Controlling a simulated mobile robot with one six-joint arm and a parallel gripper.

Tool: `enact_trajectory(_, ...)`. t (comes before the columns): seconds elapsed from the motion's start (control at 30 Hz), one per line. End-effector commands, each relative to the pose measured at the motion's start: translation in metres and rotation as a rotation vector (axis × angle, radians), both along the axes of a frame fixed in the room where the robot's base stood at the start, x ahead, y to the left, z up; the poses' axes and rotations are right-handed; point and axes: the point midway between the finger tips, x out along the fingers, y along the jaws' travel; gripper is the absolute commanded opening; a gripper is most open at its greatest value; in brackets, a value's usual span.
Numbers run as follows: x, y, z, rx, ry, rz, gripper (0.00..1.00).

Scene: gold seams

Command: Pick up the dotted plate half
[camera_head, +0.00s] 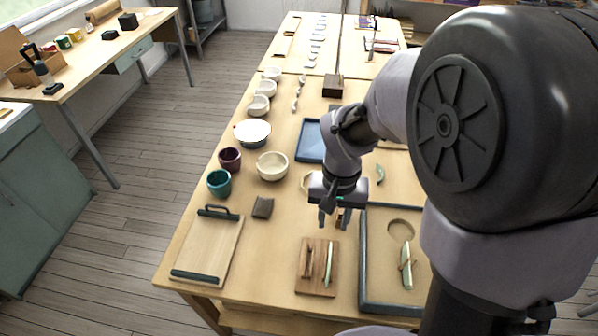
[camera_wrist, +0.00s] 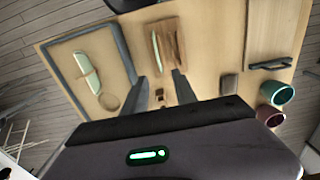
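A pale green plate half (camera_head: 329,262) stands on edge in a wooden rack (camera_head: 306,278) near the table's front; it also shows in the wrist view (camera_wrist: 156,50), beside the rack (camera_wrist: 172,38). Another pale green plate half (camera_head: 407,270) is in the blue-framed tray (camera_head: 363,270) to the right, and shows in the wrist view (camera_wrist: 89,72). Dots are too small to make out on either, so I cannot tell which is dotted. My gripper (camera_head: 335,219) points down behind the rack, apart from both. Its fingers (camera_wrist: 160,76) are spread and nothing shows held between them.
A clipboard-like board with dark handles (camera_head: 212,247) lies left of the rack, with a small dark block (camera_head: 263,207) behind it. Teal (camera_head: 219,184) and purple (camera_head: 230,159) cups and a cream bowl (camera_head: 272,166) stand farther back. Small brown pieces (camera_wrist: 160,96) lie under my gripper.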

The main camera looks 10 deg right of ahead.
Motion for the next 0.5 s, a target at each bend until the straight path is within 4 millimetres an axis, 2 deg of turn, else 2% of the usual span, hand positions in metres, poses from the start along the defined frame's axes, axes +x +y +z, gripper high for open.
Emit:
enact_trajectory(0.1, 0.0, 0.0, -0.014, -0.001, 0.001, 0.0, 0.34)
enact_trajectory(0.3, -0.001, 0.0, -0.077, 0.0, 0.004, 0.0, 0.34)
enact_trajectory(0.4, -0.001, 0.0, -0.103, 0.001, 0.004, -0.001, 0.34)
enact_trajectory(0.5, -0.001, 0.0, -0.119, 0.0, 0.001, 0.0, 0.34)
